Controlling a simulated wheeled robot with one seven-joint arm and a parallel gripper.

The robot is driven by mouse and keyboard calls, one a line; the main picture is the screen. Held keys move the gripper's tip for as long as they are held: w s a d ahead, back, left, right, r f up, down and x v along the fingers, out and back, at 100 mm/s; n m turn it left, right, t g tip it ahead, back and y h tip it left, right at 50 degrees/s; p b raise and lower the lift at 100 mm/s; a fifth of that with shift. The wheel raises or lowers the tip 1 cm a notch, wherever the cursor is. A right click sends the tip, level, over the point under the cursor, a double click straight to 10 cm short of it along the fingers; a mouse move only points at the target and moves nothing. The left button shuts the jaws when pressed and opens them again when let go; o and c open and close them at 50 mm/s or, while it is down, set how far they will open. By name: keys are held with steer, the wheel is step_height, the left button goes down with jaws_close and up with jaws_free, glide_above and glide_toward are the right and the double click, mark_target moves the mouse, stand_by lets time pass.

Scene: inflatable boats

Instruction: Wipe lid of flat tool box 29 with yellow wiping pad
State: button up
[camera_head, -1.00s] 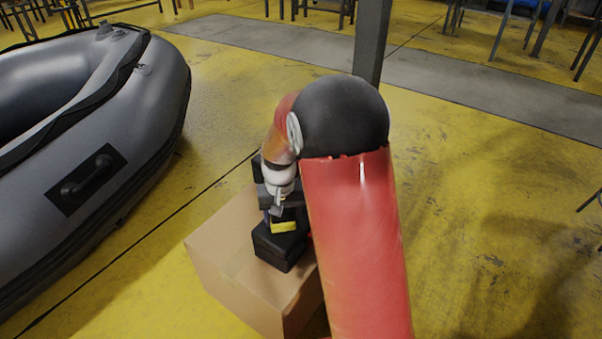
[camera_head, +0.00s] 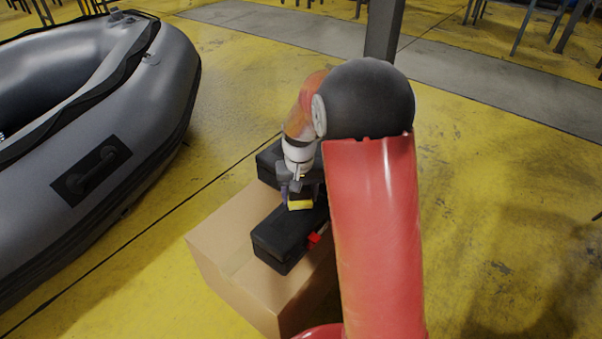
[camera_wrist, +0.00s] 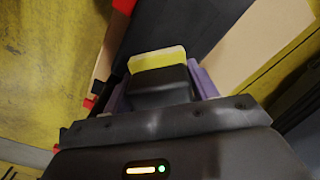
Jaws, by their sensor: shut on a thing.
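The yellow wiping pad (camera_head: 300,204) has a black upper part and a yellow underside. It also shows in the wrist view (camera_wrist: 157,59). My gripper (camera_head: 298,192) is shut on it, with purple fingers at both sides of the black part in the wrist view (camera_wrist: 160,86). A flat black tool box (camera_head: 283,242) with a red latch lies on a cardboard box. The pad is over the far part of its dark lid, which also fills the upper middle of the wrist view (camera_wrist: 190,28). I cannot tell whether pad and lid touch. No number is readable.
The cardboard box (camera_head: 232,285) stands on the yellow floor. A second black case (camera_head: 267,162) lies on its far end, partly behind my arm. A grey inflatable boat (camera_head: 150,110) is at the left. A dark post (camera_head: 383,30) stands behind. Floor at the right is clear.

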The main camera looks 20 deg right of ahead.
steer(key=shift+r+p, duration=1.85)
steer(key=shift+r, duration=0.9)
